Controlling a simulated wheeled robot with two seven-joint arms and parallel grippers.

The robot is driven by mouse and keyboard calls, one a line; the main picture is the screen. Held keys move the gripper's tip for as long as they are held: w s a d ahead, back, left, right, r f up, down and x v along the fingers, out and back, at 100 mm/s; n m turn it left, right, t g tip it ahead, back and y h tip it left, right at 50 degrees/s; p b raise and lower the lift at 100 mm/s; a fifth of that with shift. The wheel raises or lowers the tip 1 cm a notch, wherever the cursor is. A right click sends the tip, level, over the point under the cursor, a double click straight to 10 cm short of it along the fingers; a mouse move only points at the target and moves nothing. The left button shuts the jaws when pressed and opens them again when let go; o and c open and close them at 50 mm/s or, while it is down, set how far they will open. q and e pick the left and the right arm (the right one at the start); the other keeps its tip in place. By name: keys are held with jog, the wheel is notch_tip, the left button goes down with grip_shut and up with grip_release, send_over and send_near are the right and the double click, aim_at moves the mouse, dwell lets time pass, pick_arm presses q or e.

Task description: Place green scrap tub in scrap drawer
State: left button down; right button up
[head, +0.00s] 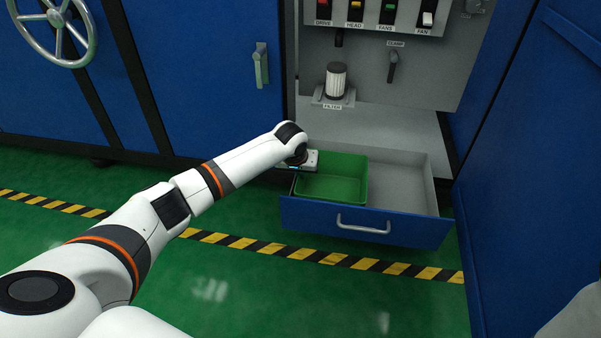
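The green scrap tub (345,178) is inside the open scrap drawer (415,231), in its left part. It looks empty and upright; whether it rests on the drawer floor is hidden by the drawer front. My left gripper (302,170) is at the tub's upper left rim. Its fingers are mostly hidden by the wrist, so I cannot tell whether they are shut on the rim. My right gripper is not in view.
The drawer's right part (415,183) is bare. A filter (336,80) and a panel of switches (375,12) are above it. A blue door (530,150) stands open at the right. The green floor has a yellow-black stripe (270,248).

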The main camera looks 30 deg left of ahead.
pick_arm(q)
jog(key=c, duration=1.9)
grip_release()
jog(key=shift+c, duration=0.2)
